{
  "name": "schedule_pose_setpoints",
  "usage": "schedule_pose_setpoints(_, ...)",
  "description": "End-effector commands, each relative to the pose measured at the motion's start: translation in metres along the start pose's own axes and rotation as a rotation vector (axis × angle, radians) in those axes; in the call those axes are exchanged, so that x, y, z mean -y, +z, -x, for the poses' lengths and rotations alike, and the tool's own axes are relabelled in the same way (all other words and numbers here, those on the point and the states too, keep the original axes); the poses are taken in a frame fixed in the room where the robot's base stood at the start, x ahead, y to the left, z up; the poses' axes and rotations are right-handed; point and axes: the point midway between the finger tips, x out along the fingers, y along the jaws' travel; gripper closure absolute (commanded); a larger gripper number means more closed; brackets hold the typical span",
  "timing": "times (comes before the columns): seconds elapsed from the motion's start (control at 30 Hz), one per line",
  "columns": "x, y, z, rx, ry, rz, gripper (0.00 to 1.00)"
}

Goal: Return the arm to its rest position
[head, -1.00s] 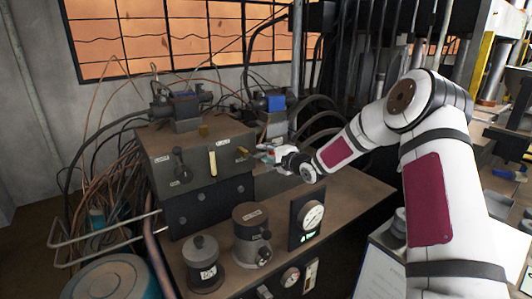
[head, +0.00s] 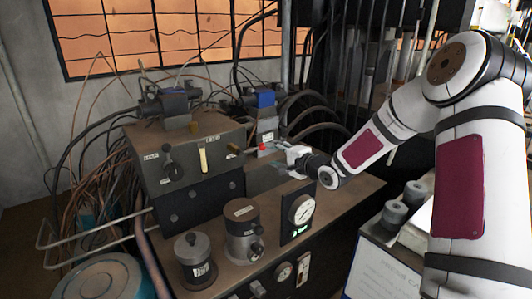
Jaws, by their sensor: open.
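My arm (head: 397,127) reaches in from the right of the head view, white with dark red panels. My gripper (head: 284,150) is at its end, over the brown bench top, just right of the dark valve block. It is small in the picture and looks open, with nothing seen between its fingers. A small red part (head: 262,146) shows just left of the fingertips; I cannot tell whether they touch it.
The valve block (head: 190,160) with knob and lever stands left of my gripper. Two dark cylinders (head: 241,232) and a gauge (head: 301,209) stand in front. Hoses and cables crowd behind. Several grey cylinders stand on a white-fronted stand (head: 385,265) under my arm.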

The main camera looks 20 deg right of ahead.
Motion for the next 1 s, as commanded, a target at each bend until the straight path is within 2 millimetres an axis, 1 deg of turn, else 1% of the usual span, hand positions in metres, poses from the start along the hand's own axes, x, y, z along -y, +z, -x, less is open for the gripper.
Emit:
schedule_pose_setpoints(0.03, 0.0, -0.001, 0.007, -0.002, 0.0, 0.0, 0.55)
schedule_pose_setpoints(0.1, 0.0, -0.001, 0.013, -0.001, 0.001, 0.0, 0.55)
schedule_pose_setpoints(0.2, 0.0, -0.001, 0.018, -0.001, 0.001, -0.001, 0.55)
schedule_pose_setpoints(0.77, 0.001, 0.002, 0.019, -0.003, 0.013, 0.018, 0.55)
schedule_pose_setpoints(0.87, 0.003, 0.009, 0.022, -0.014, 0.069, 0.098, 0.55)
schedule_pose_setpoints(0.97, 0.005, 0.019, 0.031, -0.037, 0.172, 0.239, 0.55)
schedule_pose_setpoints(1.0, 0.008, 0.023, 0.037, -0.049, 0.22, 0.307, 0.55)
